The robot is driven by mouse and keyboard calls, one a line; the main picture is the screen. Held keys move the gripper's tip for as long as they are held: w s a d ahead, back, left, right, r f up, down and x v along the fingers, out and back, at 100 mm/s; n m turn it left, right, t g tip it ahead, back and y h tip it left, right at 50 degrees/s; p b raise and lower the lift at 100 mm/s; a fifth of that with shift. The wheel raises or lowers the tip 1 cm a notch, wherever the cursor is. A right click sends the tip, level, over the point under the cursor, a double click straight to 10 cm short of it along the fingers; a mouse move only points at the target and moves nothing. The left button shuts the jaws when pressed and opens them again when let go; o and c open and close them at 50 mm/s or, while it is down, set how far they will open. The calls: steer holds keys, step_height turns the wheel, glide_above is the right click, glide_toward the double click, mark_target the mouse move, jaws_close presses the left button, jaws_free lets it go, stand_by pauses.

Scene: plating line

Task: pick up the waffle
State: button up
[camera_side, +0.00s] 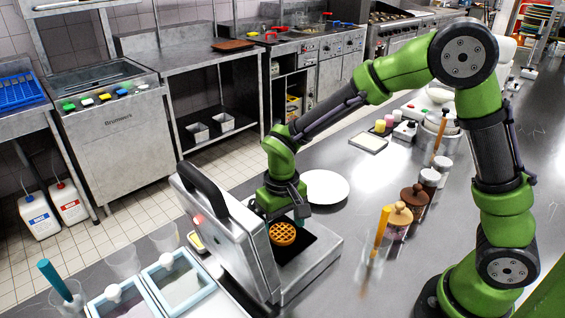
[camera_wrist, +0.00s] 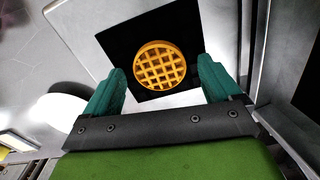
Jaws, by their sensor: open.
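A round golden waffle (camera_side: 282,234) lies on the black plate of the open waffle iron (camera_side: 318,262) in the side view. In the wrist view the waffle (camera_wrist: 160,65) shows on the black square, beyond and between my fingertips. My gripper (camera_side: 300,214) is over the iron, right by the waffle in the side view. In the wrist view my gripper (camera_wrist: 160,80) has its two teal fingers wide apart with nothing between them. I cannot tell the exact height of the fingertips above the waffle.
The iron's raised lid (camera_side: 225,235) stands close on the left. A white plate (camera_side: 325,187) lies on the counter behind the iron. Jars with lids (camera_side: 399,220) and a glass with an orange stick (camera_side: 375,250) stand to the right. Blue-rimmed containers (camera_side: 180,283) are at the front left.

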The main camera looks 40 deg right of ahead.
steer(key=shift+f, duration=0.2)
steer(key=c, duration=0.8)
steer(key=shift+r, duration=0.1)
